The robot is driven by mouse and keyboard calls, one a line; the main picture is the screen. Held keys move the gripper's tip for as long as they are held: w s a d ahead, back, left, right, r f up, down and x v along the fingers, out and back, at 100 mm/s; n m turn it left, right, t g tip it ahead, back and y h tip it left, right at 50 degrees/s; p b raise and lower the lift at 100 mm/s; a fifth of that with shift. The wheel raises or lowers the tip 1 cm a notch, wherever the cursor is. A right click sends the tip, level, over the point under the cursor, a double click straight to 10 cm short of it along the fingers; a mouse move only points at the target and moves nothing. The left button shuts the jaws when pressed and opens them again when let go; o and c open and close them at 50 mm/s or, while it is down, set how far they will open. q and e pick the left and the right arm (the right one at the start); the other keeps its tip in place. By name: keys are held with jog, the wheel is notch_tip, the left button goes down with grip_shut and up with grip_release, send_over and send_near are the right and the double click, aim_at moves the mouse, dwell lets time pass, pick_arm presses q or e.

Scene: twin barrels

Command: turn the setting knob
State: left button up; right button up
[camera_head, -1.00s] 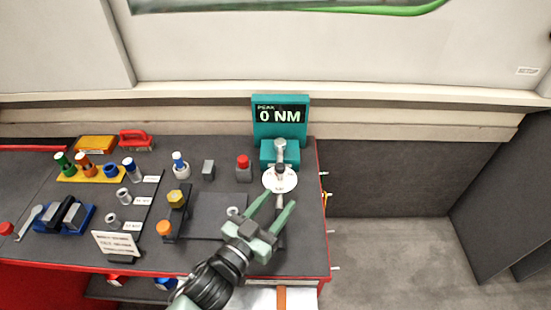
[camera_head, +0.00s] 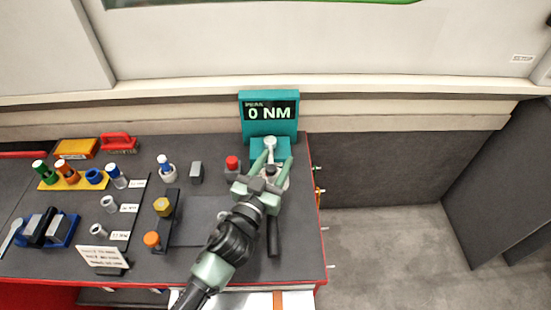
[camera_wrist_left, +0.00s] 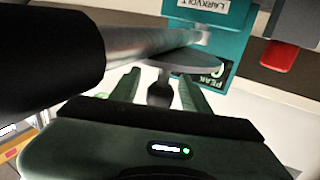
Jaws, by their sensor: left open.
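The setting knob (camera_head: 271,170) is a small dark and grey knob on a pale round dial, in front of the teal tester (camera_head: 268,118) that reads 0 NM. My left gripper (camera_head: 275,161) is open, with its green fingers either side of the knob in the head view. In the left wrist view, the knob (camera_wrist_left: 160,92) stands between the two open fingers (camera_wrist_left: 160,88), under the grey dial disc (camera_wrist_left: 188,59); contact cannot be told. The gripper hides most of the dial in the head view. My right gripper is not in view.
A black handle (camera_head: 273,238) lies just right of my arm; its silver shaft (camera_wrist_left: 145,45) runs close past the fingers. Sockets and trays fill the left bench. The bench's right edge is close.

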pick_arm(q)
jog(key=shift+w+d, duration=0.15)
jog(key=shift+w, duration=0.1)
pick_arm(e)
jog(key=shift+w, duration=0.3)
pick_arm(q)
grip_shut()
jog(key=m+g+h+p, duration=0.2)
jog(key=h+p, duration=0.1)
jog(key=m+h+p, duration=0.1)
jog(key=p, duration=0.1)
jog(key=shift+s+d+r+m+g, duration=0.15)
jog(key=shift+d+r+m+g, duration=0.15)
jog(key=shift+g, duration=0.1)
jog(key=shift+s+d+f+m+g+h, duration=0.15)
jog(key=shift+m+g+h, duration=0.15)
jog(key=shift+g+h, duration=0.15)
jog(key=shift+a+f+m+g+h, duration=0.1)
jog(key=shift+m+g+h, duration=0.25)
jog(key=shift+h, duration=0.2)
jog(key=shift+d, duration=0.1)
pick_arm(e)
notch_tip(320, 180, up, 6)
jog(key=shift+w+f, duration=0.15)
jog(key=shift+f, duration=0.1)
pick_arm(q)
grip_release()
jog(key=shift+s, duration=0.1)
